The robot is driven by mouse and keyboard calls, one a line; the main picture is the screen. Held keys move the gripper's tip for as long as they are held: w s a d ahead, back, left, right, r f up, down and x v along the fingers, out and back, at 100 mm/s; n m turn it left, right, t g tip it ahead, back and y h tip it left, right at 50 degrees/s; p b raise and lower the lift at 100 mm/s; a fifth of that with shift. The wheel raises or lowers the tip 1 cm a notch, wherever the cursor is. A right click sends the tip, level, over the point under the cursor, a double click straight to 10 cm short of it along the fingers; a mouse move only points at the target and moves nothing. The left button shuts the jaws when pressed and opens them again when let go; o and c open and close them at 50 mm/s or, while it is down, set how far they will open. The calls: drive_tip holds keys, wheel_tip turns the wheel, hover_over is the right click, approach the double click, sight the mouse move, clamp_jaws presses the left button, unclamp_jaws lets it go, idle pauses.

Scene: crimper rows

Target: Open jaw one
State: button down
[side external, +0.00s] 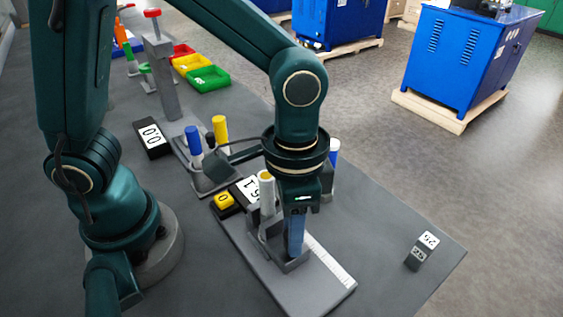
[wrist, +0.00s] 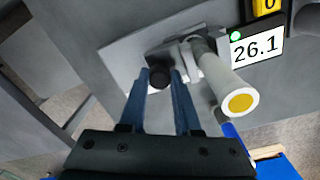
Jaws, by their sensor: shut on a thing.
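A grey fixture on a plate (side external: 318,291) with a white scale stands below my gripper (side external: 294,250) in the side view. It has a white post with a yellow top (side external: 266,190); the post also shows large in the wrist view (wrist: 222,82). A display (wrist: 257,49) beside it reads 26.1. In the wrist view my gripper's blue fingers (wrist: 161,78) are closed on either side of a black knob (wrist: 159,79) at the fixture. The knob is hidden in the side view. I cannot tell which jaw is numbered one.
A second fixture (side external: 215,178) with blue and yellow posts stands behind, near a display (side external: 152,138) reading 0.0. A yellow block (side external: 225,201) sits by the plate. A small block (side external: 419,252) lies at right. Coloured bins (side external: 208,79) are farther back. The table's right front is mostly clear.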

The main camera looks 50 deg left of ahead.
drive_tip(key=shift+w+d+r, duration=0.1)
drive_tip(key=shift+d, duration=1.65)
drive_tip(key=c, duration=0.9)
unclamp_jaws()
wheel_tip(320, 180, up, 5)
drive_tip(key=shift+a+r, duration=0.1)
